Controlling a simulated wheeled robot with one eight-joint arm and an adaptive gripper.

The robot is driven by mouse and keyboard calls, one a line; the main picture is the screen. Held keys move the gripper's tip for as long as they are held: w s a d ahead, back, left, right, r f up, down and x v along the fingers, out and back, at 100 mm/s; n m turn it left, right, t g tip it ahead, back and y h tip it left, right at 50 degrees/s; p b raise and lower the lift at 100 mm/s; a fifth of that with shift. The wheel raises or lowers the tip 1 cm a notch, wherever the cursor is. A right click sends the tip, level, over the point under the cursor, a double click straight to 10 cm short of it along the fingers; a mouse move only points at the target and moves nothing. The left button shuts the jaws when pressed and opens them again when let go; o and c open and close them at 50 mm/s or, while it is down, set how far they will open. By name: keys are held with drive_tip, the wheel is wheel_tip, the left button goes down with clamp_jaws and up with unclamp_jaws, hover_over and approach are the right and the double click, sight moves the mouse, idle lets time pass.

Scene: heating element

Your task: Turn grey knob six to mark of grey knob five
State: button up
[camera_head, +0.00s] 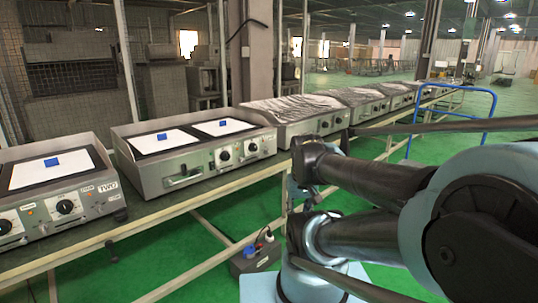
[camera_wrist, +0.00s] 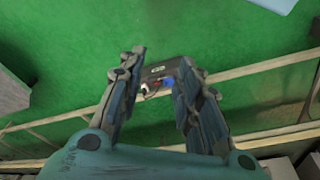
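A row of grey heating units stands on a long bench in the head view. The nearest unit (camera_head: 85,193) at the left has black knobs (camera_head: 65,206) on its front. The second unit (camera_head: 190,172) has two dark round knobs, a left one (camera_head: 224,155) and a right one (camera_head: 252,147), on pale dials. Further units show small knobs (camera_head: 321,126). Which knobs are five and six, and their marks, cannot be read. My gripper (camera_wrist: 161,58) is open and empty in the wrist view, its fingers apart above the green floor, away from any knob.
Blue blocks (camera_head: 161,136) lie on white plates on the near units. A dark box (camera_head: 255,256) with plugs sits on the floor below the bench; it also shows in the wrist view (camera_wrist: 158,72). A blue rail (camera_head: 492,105) stands at the right.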

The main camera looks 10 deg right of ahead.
sight(268, 151)
drive_tip(key=w+a+r+n+t+y, duration=0.1)
drive_tip(key=w+a+r+n+y, duration=0.2)
drive_tip(key=w, duration=0.6)
drive_tip(key=w+a+r+t+y, duration=0.1)
drive_tip(key=w+a+r, duration=0.25)
drive_tip(key=w, duration=0.45)
drive_tip(key=w+d+r+n+t+y, duration=0.15)
drive_tip(key=w+y, duration=0.25)
drive_tip(key=w, duration=1.3)
drive_tip(key=w+d+f+n+t+y, duration=0.1)
drive_tip(key=w+d+f+t, duration=0.1)
drive_tip(key=w, duration=0.5)
drive_tip(key=w+d+f+n+t+y, duration=0.1)
drive_tip(key=w+d+f+t, duration=0.15)
drive_tip(key=w, duration=0.55)
drive_tip(key=w+d+f+t, duration=0.4)
drive_tip(key=w+d+f, duration=0.5)
drive_tip(key=d+f, duration=0.1)
drive_tip(key=shift+n+y, duration=0.25)
drive_tip(key=shift+y, duration=0.05)
drive_tip(key=x, duration=1.6)
drive_tip(key=shift+w+r, duration=0.1)
drive_tip(key=shift+w, duration=0.35)
drive_tip(key=c, duration=0.7)
drive_tip(key=shift+a, duration=0.15)
drive_tip(key=shift+c, duration=0.2)
